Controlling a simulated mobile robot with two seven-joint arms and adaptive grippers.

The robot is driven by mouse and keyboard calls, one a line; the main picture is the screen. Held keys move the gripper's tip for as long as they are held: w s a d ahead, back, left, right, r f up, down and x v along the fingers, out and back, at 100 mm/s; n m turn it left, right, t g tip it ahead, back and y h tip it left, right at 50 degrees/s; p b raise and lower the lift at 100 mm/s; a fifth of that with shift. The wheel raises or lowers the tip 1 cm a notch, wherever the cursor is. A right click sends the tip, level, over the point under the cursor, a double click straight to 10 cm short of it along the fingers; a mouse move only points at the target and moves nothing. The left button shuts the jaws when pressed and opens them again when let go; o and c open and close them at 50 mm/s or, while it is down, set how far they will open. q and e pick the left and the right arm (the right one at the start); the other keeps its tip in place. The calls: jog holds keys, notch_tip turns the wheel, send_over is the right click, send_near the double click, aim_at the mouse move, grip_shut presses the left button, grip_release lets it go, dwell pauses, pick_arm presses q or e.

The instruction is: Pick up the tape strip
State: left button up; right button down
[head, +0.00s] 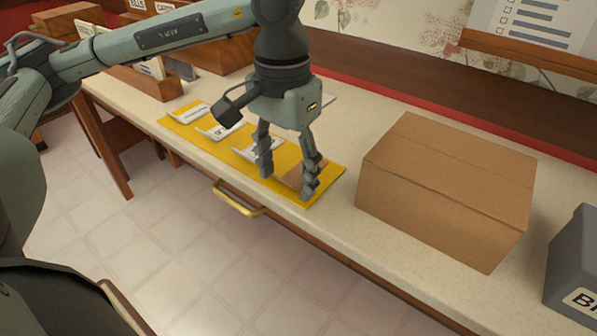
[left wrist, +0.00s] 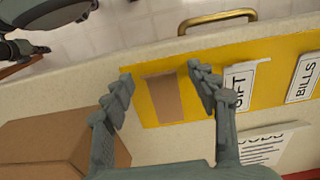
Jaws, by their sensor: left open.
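The brown tape strip (head: 291,178) lies flat near the right end of a yellow mat (head: 328,183) on the counter. In the left wrist view the tape strip (left wrist: 166,99) shows between my open fingers, a little below the line of the fingertips. My left gripper (head: 286,182) is open and points down over the strip, its fingers to either side in the head view. I cannot tell the exact height above the strip. My right gripper is not in view.
White label cards, including a GIFT card (left wrist: 238,87) and a BILLS card (left wrist: 303,78), lie on the mat beside the strip. A large cardboard box (head: 440,190) stands to the right, then a grey bin (head: 575,265). A brass drawer handle (head: 238,199) is on the counter's front.

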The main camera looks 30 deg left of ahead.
pick_arm(q)
jog(key=c, duration=0.8)
jog(key=shift+c, duration=0.2)
jog(key=shift+r, duration=0.1)
